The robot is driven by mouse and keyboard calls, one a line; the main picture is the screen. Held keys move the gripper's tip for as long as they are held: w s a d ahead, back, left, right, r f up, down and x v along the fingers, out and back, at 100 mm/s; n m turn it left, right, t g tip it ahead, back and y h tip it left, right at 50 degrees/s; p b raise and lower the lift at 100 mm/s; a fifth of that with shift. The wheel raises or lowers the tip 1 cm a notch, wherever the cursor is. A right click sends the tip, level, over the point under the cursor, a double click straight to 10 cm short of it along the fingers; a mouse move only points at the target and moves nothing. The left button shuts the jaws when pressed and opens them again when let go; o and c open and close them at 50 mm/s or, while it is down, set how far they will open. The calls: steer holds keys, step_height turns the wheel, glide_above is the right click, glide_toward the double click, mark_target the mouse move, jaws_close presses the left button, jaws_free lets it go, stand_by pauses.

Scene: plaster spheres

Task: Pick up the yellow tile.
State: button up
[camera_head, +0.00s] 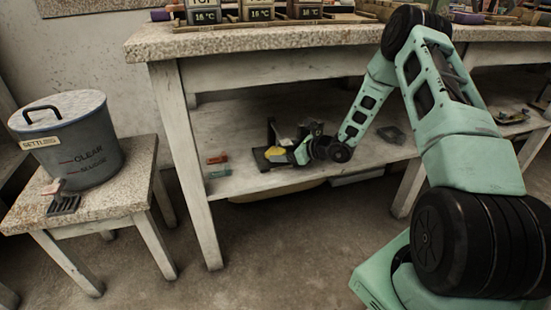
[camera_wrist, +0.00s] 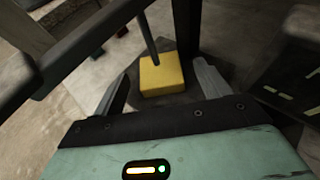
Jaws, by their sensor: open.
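The yellow tile (camera_wrist: 162,76) lies between and beyond the two fingertips of my gripper (camera_wrist: 160,88) in the wrist view. It rests on a dark flat base, and a thin dark rod stands in front of part of it. My gripper is open, with one finger on each side and the tile apparently not clamped. In the head view the yellow tile (camera_head: 275,153) shows small on the lower shelf, beside the end of my arm. The fingers are hard to make out there.
The lower shelf (camera_head: 240,184) also holds a red block (camera_head: 217,159) and a teal block (camera_head: 218,174) at its left. The table top (camera_head: 230,40) overhangs it, and a table leg (camera_head: 190,160) stands at left. A grey bucket (camera_head: 70,145) sits on a stool.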

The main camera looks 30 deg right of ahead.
steer(key=shift+x, duration=0.9)
steer(key=shift+s, duration=0.1)
steer(key=c, duration=1.1)
steer(key=shift+r, duration=0.1)
steer(key=shift+c, duration=0.2)
